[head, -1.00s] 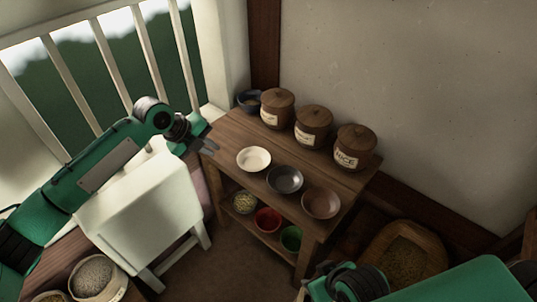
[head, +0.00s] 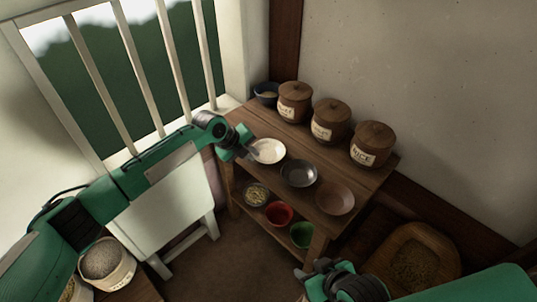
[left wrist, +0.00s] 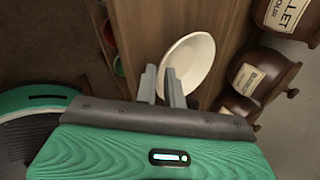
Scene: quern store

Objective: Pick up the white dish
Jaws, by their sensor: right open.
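The white dish (head: 270,151) stands on the wooden table's top, at the left end of a row with a dark dish (head: 298,173) and a brown dish (head: 334,198). My left gripper (head: 252,154) is at the white dish's left edge. In the left wrist view the white dish (left wrist: 193,62) lies just beyond the fingertips of my left gripper (left wrist: 161,84). Its fingers stand apart, one overlapping the near rim; I cannot tell whether they touch it. My right gripper (head: 304,284) is open at the bottom, away from the dishes and partly hidden by its own arm.
Lidded brown jars with labels (head: 330,121) and a dark blue bowl (head: 266,93) line the table's back. A lower shelf holds a grain bowl (head: 255,194), a red bowl (head: 279,214) and a green bowl (head: 301,235). A white stand (head: 165,207) is under my left arm.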

